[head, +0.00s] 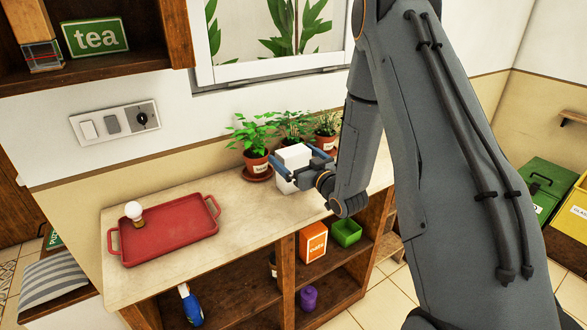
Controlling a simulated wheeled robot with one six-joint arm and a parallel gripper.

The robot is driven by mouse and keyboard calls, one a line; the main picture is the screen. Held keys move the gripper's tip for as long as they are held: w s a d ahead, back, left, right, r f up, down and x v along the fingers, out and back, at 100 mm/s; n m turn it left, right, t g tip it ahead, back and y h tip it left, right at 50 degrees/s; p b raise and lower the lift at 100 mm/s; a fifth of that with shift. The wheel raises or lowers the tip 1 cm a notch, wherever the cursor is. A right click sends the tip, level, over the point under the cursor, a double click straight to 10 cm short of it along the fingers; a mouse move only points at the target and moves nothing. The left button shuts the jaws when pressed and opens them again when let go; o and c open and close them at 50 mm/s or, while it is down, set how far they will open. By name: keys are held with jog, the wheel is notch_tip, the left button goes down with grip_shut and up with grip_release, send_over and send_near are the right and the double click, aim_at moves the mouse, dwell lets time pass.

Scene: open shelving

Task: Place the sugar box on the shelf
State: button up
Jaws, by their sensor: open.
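A plain white box (293,157), likely the sugar box though no label shows, stands on the countertop (245,205) in front of the potted plants. My gripper (291,152) is open, with one finger on the left of the box and the other by its right side. I cannot tell whether the fingers touch it. A dark wooden wall shelf (150,53) at the upper left holds a green tea box (95,37) and another small box (42,56).
A red tray (172,230) with a light bulb (134,211) lies on the counter's left part. Several potted plants (256,161) stand behind the box. A blue bottle (190,304) and purple jar (308,298) sit lower down. The wall shelf is bare right of the tea box.

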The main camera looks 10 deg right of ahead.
aim_at(287, 149)
jog(key=shift+p+x, duration=0.9)
jog(key=shift+x, duration=1.4)
jog(key=c, duration=2)
jog(key=shift+c, duration=0.6)
jog(key=shift+r, duration=0.1)
